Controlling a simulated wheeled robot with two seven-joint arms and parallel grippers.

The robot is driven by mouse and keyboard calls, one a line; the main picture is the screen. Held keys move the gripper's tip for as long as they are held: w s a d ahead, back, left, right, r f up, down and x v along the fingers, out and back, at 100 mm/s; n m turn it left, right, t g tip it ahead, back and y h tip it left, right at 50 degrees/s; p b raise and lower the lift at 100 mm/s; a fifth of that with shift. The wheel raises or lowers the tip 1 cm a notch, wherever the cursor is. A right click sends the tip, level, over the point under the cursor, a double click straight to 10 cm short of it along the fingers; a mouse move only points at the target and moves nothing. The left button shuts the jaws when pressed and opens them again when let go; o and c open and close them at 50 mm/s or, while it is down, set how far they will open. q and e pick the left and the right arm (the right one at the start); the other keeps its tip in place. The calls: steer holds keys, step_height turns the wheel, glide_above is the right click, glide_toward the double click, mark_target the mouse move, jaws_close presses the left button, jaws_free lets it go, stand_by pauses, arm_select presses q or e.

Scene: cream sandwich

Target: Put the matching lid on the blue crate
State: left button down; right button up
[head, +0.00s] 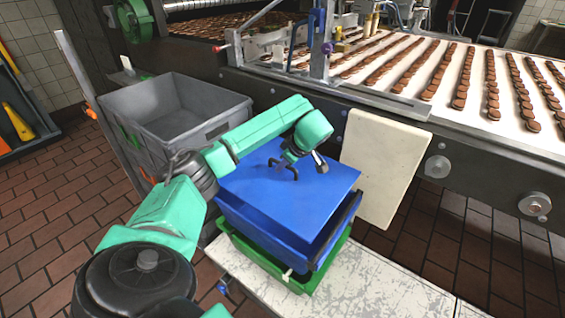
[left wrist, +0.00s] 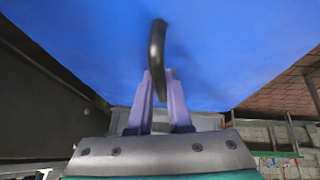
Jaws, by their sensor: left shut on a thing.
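The blue lid (head: 250,190) is a flat panel with a black handle (head: 283,172). It lies over the blue crate (head: 270,228), roughly level. A dark gap shows between the lid and the crate's right rim; I cannot tell whether they touch elsewhere. My left gripper (left wrist: 157,85) is shut on the black handle, which also shows in the left wrist view (left wrist: 157,45). The lid's blue surface (left wrist: 75,45) fills the top of that view. The blue crate stands in or on a green crate (head: 265,262). My right gripper is not in view.
A grey crate (head: 220,125) stands behind to the left. A scratched pale bench (head: 375,285) extends to the right of the crates. A cream panel (head: 385,165) stands close to the lid's right side. A conveyor (head: 470,85) with rows of brown biscuits runs behind.

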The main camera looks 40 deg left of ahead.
arm_select(q)
step_height(320, 180, down, 8)
steer(key=b, duration=0.3)
steer(key=shift+f, duration=0.15)
stand_by(0.3)
stand_by(0.5)
steer(key=c, duration=0.8)
jaws_free()
steer(key=shift+o, duration=0.2)
steer(key=v, duration=1.4)
steer(key=shift+s+d+r+p, duration=0.1)
steer(key=shift+d+r+p, duration=0.15)
steer(key=shift+r+p, duration=0.1)
steer(key=shift+f, duration=0.1)
